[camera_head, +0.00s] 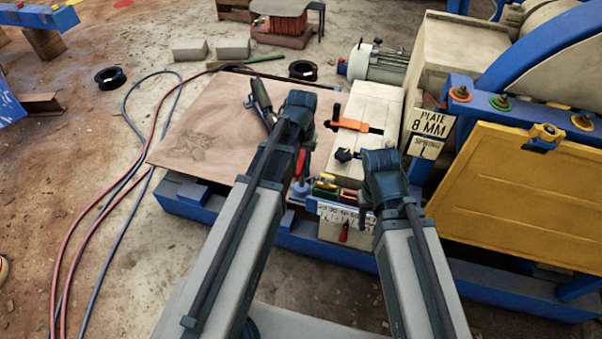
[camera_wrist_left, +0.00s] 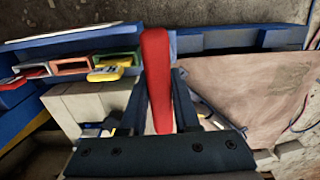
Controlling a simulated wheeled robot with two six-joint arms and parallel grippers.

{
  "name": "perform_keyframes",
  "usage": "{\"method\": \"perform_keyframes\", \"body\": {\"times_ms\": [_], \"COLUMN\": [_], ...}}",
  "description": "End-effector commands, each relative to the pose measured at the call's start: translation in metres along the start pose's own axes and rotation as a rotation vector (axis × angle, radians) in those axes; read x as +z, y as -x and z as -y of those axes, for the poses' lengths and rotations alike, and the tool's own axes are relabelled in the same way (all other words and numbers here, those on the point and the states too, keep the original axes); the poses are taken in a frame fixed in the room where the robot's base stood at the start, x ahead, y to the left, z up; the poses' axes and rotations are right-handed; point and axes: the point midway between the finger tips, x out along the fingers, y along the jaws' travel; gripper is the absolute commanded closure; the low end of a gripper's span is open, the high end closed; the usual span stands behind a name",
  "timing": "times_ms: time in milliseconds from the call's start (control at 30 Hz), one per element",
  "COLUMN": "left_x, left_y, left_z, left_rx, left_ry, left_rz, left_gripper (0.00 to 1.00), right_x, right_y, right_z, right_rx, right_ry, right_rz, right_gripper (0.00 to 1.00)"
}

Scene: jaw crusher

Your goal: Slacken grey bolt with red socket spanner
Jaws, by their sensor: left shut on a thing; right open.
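The red socket spanner (camera_wrist_left: 156,80) shows as a long red handle between the fingers of my left gripper (camera_wrist_left: 160,100) in the left wrist view. That gripper is shut on it. In the head view a red handle (camera_head: 300,163) shows beside my left forearm, which hides most of the gripper. My right gripper (camera_head: 385,180) is over the right end of the bench; its fingertips are not clear. Bolts with orange (camera_head: 460,93) and green (camera_head: 500,103) collars sit on the blue frame at right. I cannot pick out a grey bolt.
A rack with coloured slots (camera_wrist_left: 72,66) holds a yellow tool (camera_wrist_left: 108,74). A plywood board (camera_head: 195,130) lies left of my arms. A yellow panel (camera_head: 525,200) and a "PLATE 8 MM" sign (camera_head: 430,120) stand at right. Hoses (camera_head: 120,190) cross the floor at left.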

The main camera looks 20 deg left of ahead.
Motion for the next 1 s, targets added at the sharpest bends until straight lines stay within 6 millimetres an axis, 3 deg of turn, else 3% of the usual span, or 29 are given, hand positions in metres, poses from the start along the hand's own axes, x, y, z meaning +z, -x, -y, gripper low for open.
{"method": "perform_keyframes", "body": {"times_ms": [467,1000], "left_x": [0.000,0.000], "left_y": [0.001,0.016], "left_z": [0.000,0.000], "left_rx": [0.000,0.000], "left_ry": [0.000,0.000], "left_rz": [0.000,0.000], "left_gripper": [1.00,1.00], "right_x": [0.000,0.001], "right_y": [0.001,0.016], "right_z": [0.000,-0.002], "right_rx": [0.000,0.000], "right_ry": [0.000,0.000], "right_rz": [0.000,0.000], "right_gripper": [0.50,0.50]}}
